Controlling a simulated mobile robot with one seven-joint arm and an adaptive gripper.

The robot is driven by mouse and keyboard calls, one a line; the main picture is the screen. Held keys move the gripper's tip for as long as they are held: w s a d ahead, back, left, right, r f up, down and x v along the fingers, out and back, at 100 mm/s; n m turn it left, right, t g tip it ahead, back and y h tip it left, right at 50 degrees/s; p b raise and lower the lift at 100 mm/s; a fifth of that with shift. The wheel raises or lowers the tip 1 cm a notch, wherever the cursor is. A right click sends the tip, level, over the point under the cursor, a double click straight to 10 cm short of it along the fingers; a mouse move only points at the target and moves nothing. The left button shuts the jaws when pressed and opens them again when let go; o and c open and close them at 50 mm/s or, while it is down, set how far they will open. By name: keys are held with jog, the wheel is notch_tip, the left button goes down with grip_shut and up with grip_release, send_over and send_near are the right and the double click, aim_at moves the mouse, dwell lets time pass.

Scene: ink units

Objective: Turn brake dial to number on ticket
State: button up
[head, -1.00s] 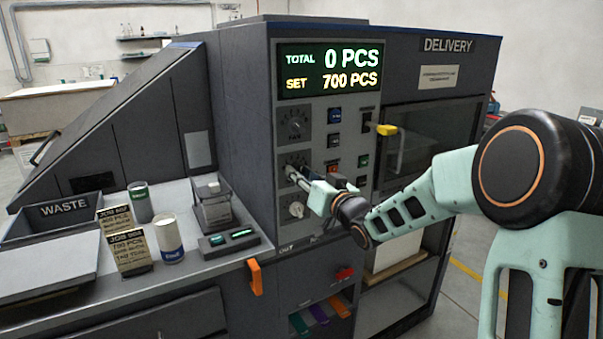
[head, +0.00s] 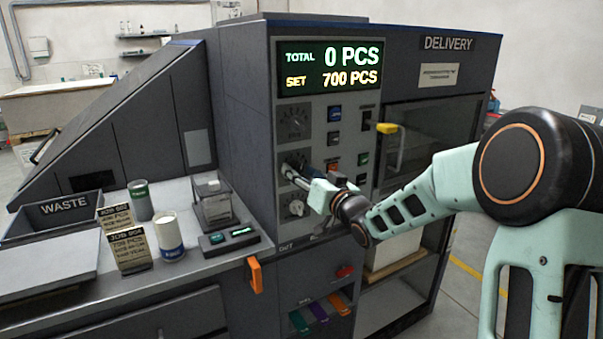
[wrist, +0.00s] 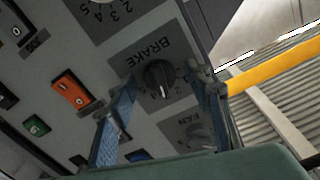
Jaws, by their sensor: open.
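The brake dial (wrist: 160,78) is a black knob with a pale pointer line on a grey plate marked BRAKE, upside down in the wrist view. My gripper (wrist: 162,80) is open. Its blue fingers appear on either side of the dial; I cannot tell whether they touch it. In the head view my gripper (head: 289,171) is at the middle dial of the panel and partly covers it. The front ticket (head: 129,249) stands on the counter and reads JOB and 700 PCS; its smaller lines are too blurred to read. Another ticket (head: 115,216) stands behind it.
The fan dial (wrist: 195,133) and another numbered dial (wrist: 100,4) flank the brake dial closely. An orange switch (wrist: 72,92) and other buttons are beside them. The display (head: 330,69) reads 0 PCS and SET 700 PCS. A yellow handle (head: 387,128) sticks out at right.

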jog(key=v, duration=1.2)
